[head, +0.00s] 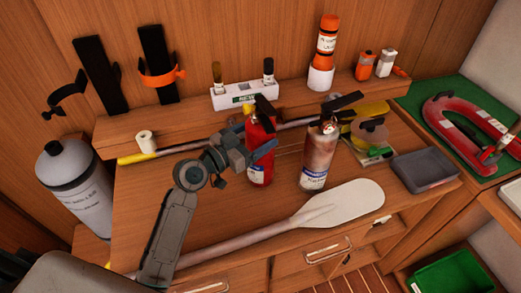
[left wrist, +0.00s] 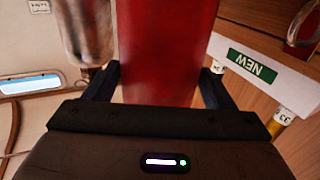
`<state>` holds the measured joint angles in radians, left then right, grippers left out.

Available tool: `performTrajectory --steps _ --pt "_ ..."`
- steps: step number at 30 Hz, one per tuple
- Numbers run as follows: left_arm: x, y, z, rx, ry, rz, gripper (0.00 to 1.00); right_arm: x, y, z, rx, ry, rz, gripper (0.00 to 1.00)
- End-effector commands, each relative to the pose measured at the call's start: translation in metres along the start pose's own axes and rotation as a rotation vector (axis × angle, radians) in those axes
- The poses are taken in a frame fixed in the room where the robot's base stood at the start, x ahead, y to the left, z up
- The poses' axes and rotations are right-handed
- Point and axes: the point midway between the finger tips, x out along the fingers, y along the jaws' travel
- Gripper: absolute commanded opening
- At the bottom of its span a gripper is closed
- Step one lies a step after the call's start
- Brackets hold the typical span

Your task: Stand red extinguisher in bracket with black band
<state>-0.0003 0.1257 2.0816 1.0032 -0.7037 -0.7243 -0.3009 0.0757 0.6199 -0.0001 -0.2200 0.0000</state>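A red extinguisher (head: 260,148) with a black handle stands upright on the wooden bench. My left gripper (head: 240,158) is at its upper body. In the left wrist view the red cylinder (left wrist: 158,50) fills the space between the two fingers (left wrist: 160,82), which look in contact with its sides. A black bracket with a black band (head: 66,94) is on the wall at the far left, empty, its band sticking out to the left. Beside it is a black bracket with an orange band (head: 160,76), also empty. My right gripper is not in view.
A worn second extinguisher (head: 319,155) stands close to the right. A white paddle (head: 340,203) lies in front and a yellow-ended pole (head: 137,158) behind. A raised shelf (head: 190,118) holds a white NEW box (head: 245,94). A grey cylinder (head: 77,185) stands at left.

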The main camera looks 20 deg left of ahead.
Motion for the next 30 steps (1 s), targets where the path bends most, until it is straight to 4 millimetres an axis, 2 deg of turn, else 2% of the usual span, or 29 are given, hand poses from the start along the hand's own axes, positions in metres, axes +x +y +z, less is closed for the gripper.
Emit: performTrajectory --steps 1,11,22,30 --pt "0.000 0.000 0.000 0.000 0.000 0.000 0.67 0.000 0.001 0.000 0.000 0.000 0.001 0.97" --pt "0.000 0.000 0.000 0.000 0.000 0.000 0.02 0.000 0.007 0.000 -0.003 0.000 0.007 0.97" --pt "0.000 0.000 -0.013 0.002 0.010 -0.001 0.00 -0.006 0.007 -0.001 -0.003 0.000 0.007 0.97" --pt "0.000 0.000 -0.052 0.004 0.011 0.000 0.00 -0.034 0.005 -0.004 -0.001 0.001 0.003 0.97"
